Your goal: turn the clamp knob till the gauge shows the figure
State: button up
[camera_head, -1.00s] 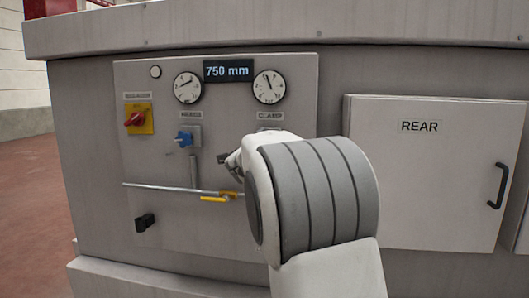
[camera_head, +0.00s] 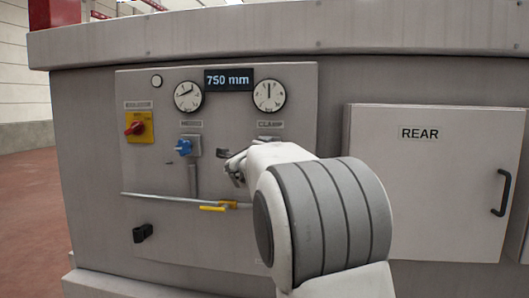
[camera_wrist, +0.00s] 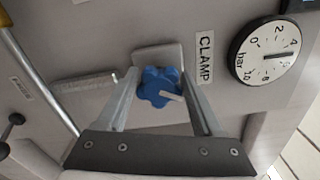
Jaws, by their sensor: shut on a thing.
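The clamp knob (camera_wrist: 160,86) is blue and lobed with a pale pointer mark, seen in the wrist view beside the CLAMP label (camera_wrist: 205,57). My gripper (camera_wrist: 159,88) has one finger on each side of it and is shut on it. In the head view my gripper (camera_head: 236,168) is at the panel below the CLAMP label, and my arm hides the knob. The clamp gauge (camera_head: 269,95) has its needle almost straight up. In the wrist view the gauge (camera_wrist: 272,52) is marked in bar, its needle just past 4, near the middle of the scale.
The panel (camera_head: 160,230) also carries a left gauge (camera_head: 188,96), a 750 mm display (camera_head: 229,79), a red-and-yellow switch (camera_head: 138,126), another blue knob (camera_head: 184,147) and a rod with yellow handle (camera_head: 213,207). A REAR door (camera_head: 430,190) is at right.

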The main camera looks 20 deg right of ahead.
jog(key=o, duration=1.4)
jog(key=shift+c, duration=0.2)
jog(key=v, duration=1.7)
jog(key=shift+s+a, duration=0.2)
